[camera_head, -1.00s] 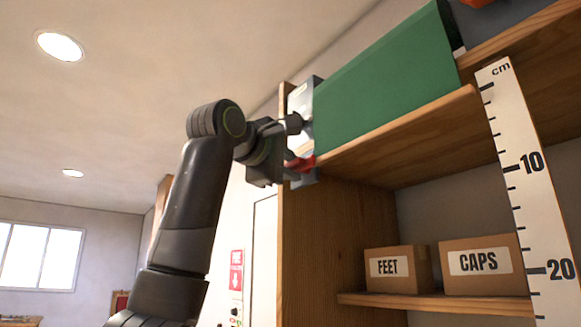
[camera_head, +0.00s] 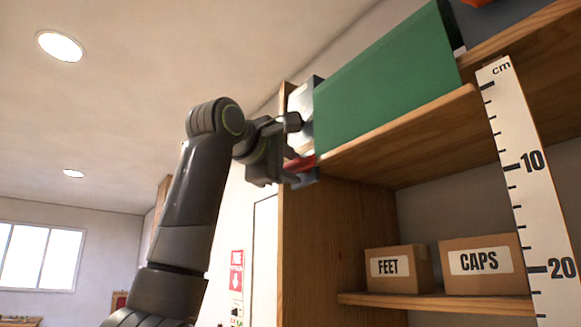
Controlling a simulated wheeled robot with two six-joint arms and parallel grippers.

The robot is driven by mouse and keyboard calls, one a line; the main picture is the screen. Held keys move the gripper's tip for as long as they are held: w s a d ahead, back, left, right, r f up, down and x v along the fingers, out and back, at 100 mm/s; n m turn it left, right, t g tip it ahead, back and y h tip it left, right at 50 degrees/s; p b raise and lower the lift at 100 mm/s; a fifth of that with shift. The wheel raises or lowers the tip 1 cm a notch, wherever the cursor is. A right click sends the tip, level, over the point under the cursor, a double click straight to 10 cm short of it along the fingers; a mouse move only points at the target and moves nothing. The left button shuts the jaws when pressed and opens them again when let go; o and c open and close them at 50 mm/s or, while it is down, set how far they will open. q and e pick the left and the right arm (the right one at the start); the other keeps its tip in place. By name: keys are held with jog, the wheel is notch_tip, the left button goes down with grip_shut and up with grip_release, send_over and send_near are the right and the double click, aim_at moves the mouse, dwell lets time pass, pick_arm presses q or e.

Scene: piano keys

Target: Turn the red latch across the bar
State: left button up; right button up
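The red latch (camera_head: 301,163) shows as a small red piece at the left end of the upper shelf, just below the green box's lower left corner. My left gripper (camera_head: 296,150) is right at the latch, with one finger above it and one finger below it. The fingers are seen from the side and partly cover the latch, so I cannot tell whether they press on it. A grey block (camera_head: 306,178) sits just under the latch. The bar cannot be made out clearly. My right gripper is not in view.
A long green box (camera_head: 385,85) fills the upper shelf beside my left gripper. Wooden shelf boards (camera_head: 400,130) and a side panel stand close by. A tall cm ruler (camera_head: 527,190) stands at the right.

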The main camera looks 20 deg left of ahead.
pick_arm(q)
jog(key=shift+s+a+f+b, duration=0.15)
jog(key=shift+s+b, duration=0.2)
jog(key=shift+s, duration=0.1)
jog(key=b+v, duration=0.7)
jog(key=v, duration=0.9)
jog(key=shift+a, duration=0.1)
